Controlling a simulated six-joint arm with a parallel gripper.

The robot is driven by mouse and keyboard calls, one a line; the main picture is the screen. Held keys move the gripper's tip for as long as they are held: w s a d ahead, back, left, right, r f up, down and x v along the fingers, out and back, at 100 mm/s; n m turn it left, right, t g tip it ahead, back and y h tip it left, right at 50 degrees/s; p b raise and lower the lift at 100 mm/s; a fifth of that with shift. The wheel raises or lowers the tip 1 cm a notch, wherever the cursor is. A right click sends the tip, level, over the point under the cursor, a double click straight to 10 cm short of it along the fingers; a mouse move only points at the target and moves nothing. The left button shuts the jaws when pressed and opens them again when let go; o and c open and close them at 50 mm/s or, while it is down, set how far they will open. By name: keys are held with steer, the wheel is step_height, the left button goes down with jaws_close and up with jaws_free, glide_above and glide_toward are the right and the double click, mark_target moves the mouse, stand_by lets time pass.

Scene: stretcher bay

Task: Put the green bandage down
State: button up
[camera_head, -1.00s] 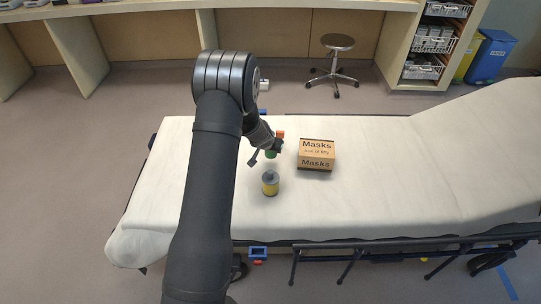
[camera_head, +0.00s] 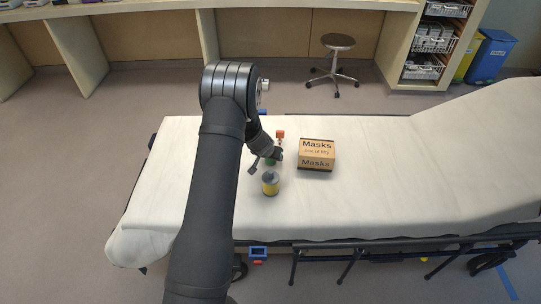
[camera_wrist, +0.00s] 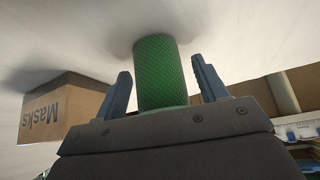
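The green bandage (camera_wrist: 162,72) is a textured green roll standing between the two fingers of my gripper (camera_wrist: 162,85) in the wrist view. Its far end meets the white sheet, with a shadow around it. The fingers are spread, with a narrow gap showing on each side of the roll, so my gripper is open around it. In the head view my gripper (camera_head: 266,162) is low over the stretcher (camera_head: 390,170), and only a little of the green bandage (camera_head: 270,162) shows beneath it.
A yellow roll with a grey top (camera_head: 270,184) stands just in front of my gripper. A Masks box (camera_head: 316,155) sits to the right. A small orange-topped item (camera_head: 280,135) is just behind. The sheet right of the box is clear.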

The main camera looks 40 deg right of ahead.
steer(key=shift+r, duration=0.1)
steer(key=v, duration=1.2)
stand_by(0.4)
steer(key=x, duration=1.2)
